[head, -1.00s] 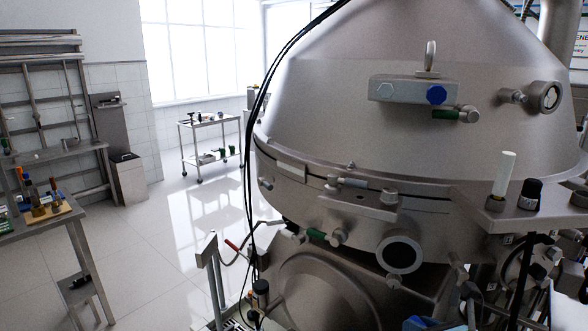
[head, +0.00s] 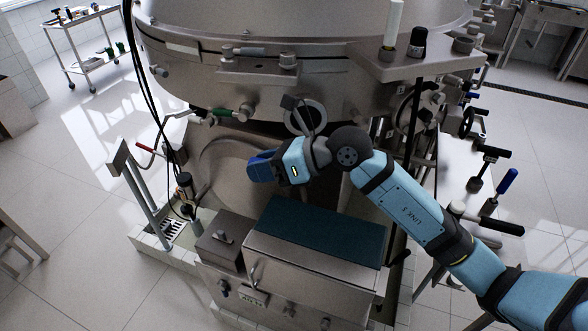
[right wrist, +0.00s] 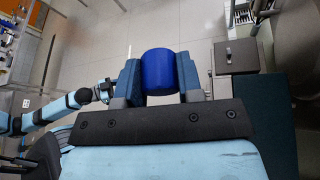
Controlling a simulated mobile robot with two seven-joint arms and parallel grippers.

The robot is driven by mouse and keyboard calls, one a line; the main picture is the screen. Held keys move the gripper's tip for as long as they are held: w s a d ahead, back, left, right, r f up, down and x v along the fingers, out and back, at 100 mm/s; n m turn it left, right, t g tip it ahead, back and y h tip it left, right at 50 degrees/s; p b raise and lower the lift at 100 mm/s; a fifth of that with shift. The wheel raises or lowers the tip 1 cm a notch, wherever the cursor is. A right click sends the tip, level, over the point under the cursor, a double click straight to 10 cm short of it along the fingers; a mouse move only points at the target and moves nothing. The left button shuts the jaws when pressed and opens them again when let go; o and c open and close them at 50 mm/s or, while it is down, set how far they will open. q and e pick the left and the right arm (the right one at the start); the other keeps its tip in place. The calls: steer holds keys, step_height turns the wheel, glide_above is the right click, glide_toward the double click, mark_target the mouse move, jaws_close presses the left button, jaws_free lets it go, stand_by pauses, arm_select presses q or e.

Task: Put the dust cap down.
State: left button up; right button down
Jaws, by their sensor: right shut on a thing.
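The dust cap is a blue round piece (right wrist: 158,72) between the two fingers of my right gripper (right wrist: 158,80) in the right wrist view. The fingers press on it from both sides. In the head view my right gripper (head: 263,166) points left in front of the separator, above the steel cabinet; the cap is hard to tell from the blue fingers there. A teal mat (head: 318,240) covers the cabinet top, below and right of the gripper. In the right wrist view a light blue arm, seemingly my left, ends at a partly hidden gripper (right wrist: 104,91).
The steel separator (head: 300,90) stands close behind my right arm. A small grey box (head: 219,252) is left of the mat. A post and hoses (head: 186,190) stand at the left. Levers with blue and black handles (head: 507,182) are at the right. The mat looks bare.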

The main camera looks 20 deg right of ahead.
steer(key=a, duration=0.1)
steer(key=a+r+n+g, duration=0.1)
steer(key=shift+w+a, duration=0.1)
steer(key=shift+a, duration=0.2)
steer(key=w+a+f+n+g+y, duration=0.1)
steer(key=w+a+f+n+g, duration=0.4)
steer(key=f, duration=0.1)
steer(key=s+d+r+m+t+h, duration=0.1)
steer(key=s+d+r+m+t, duration=0.3)
steer(key=d+r, duration=0.15)
steer(key=s+d+r+m+t+h, duration=0.1)
steer(key=s+d+r+m+t, duration=0.35)
steer(key=r, duration=0.25)
steer(key=w+a+f+n+g, duration=0.3)
steer(key=f+n+g, duration=0.3)
steer(key=g, duration=0.1)
steer(key=w+a+f+n+g+y, duration=0.1)
steer(key=w+a+f+n+g, duration=0.2)
steer(key=f+n+g, duration=0.3)
steer(key=shift+w+f+n+g, duration=0.3)
steer(key=shift+w+n+g, duration=0.15)
steer(key=shift+w+g, duration=0.25)
steer(key=shift+s+a, duration=0.15)
steer(key=shift+s, duration=0.05)
